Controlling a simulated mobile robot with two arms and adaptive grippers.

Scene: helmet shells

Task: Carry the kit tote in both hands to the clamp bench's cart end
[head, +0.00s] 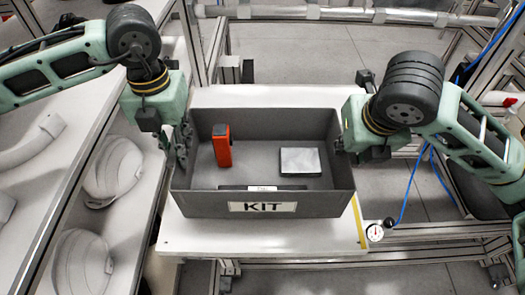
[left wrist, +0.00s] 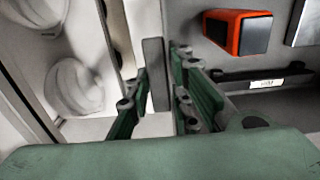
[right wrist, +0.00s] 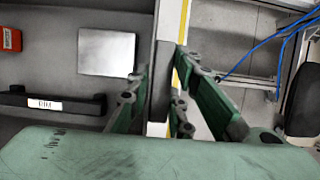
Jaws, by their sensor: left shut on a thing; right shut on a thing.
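The grey kit tote (head: 205,203), with a "KIT" label on its front wall, sits over a white bench top (head: 260,238); I cannot tell whether it touches the surface. Inside it are an orange-red device (head: 222,146), a light grey flat block (head: 300,160) and a dark bar with a white label (head: 262,188). My left gripper (head: 180,150) is shut on the tote's left wall, which shows between its fingers in the left wrist view (left wrist: 156,75). My right gripper (head: 345,148) is shut on the right wall, also seen in the right wrist view (right wrist: 161,85).
White helmet shells (head: 115,167) lie on a shelf at the left. A round dial gauge (head: 375,232) and blue hose (head: 408,190) are at the right of the bench. Metal frame posts (head: 195,45) stand behind. Bare bench top shows behind and in front of the tote.

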